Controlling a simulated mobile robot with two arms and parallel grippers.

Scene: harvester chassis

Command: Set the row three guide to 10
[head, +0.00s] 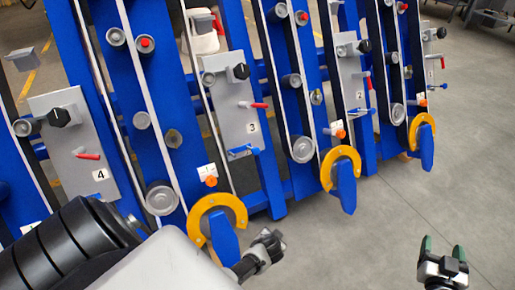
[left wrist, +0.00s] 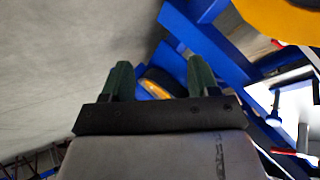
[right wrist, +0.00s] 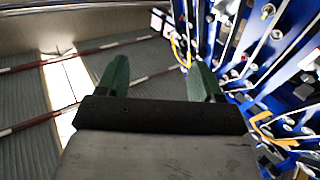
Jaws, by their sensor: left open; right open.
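The row three plate (head: 232,118) is grey and marked 3, in the left half of the head view. It carries a black knob (head: 241,71), a red-handled lever (head: 258,105) and a blue lever (head: 242,151). Small white scale cards with orange knobs sit on the blue columns, one lower left of this plate (head: 211,181) and one to its right (head: 340,133); I cannot tell which is row three's, and their numbers are unreadable. My right gripper (head: 443,252) is open and empty, low at the right, away from the machine. My left gripper (left wrist: 160,82) is open and empty near blue frame parts.
Plates marked 4 (head: 88,165) and 2 (head: 352,90) flank row three. Yellow curved guards with blue tongues (head: 340,155) stick out at the columns' lower ends. My left arm covers the lower left. Grey floor (head: 440,180) is free at the right.

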